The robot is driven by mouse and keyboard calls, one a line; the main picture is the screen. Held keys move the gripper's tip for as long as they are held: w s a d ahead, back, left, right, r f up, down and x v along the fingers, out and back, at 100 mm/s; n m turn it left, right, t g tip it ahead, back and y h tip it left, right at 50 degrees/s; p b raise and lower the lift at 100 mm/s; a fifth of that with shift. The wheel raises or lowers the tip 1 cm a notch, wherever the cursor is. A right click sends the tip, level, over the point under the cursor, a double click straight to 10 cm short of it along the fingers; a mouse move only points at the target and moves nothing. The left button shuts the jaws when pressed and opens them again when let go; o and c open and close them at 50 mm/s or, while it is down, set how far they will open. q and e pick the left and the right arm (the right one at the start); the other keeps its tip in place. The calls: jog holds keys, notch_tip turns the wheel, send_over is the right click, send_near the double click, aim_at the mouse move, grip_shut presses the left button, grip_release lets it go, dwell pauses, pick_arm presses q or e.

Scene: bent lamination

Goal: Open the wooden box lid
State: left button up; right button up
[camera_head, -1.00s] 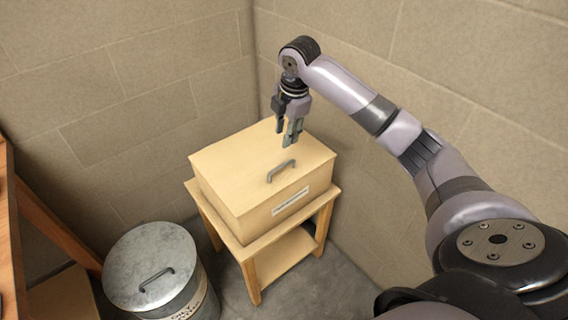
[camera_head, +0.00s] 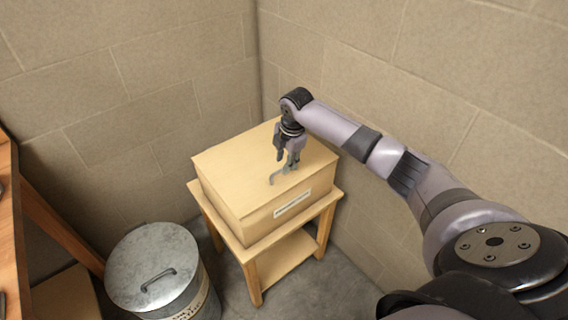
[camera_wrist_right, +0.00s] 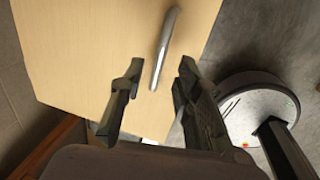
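The wooden box (camera_head: 235,190) is pale and shut, with a flat lid (camera_head: 240,165), and sits on a small wooden stand. A grey bar handle (camera_head: 274,180) is on the lid, partly hidden behind my right gripper (camera_head: 286,165). In the right wrist view the handle (camera_wrist_right: 163,48) runs lengthwise between the spread fingers of my right gripper (camera_wrist_right: 155,85), which is open. The fingers are on either side of the handle's near end; I cannot tell whether they touch it. My left gripper is not in view.
A round metal bin (camera_head: 150,268) with a handled lid stands left of the stand (camera_head: 253,268). Block walls (camera_head: 180,90) close in behind and to the right. A wooden shelf or table edge (camera_head: 15,230) is at the far left.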

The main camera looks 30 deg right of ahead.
jog(key=shift+w+f, duration=0.25)
jog(key=shift+f, duration=0.85)
jog(key=shift+c, duration=0.5)
grip_shut()
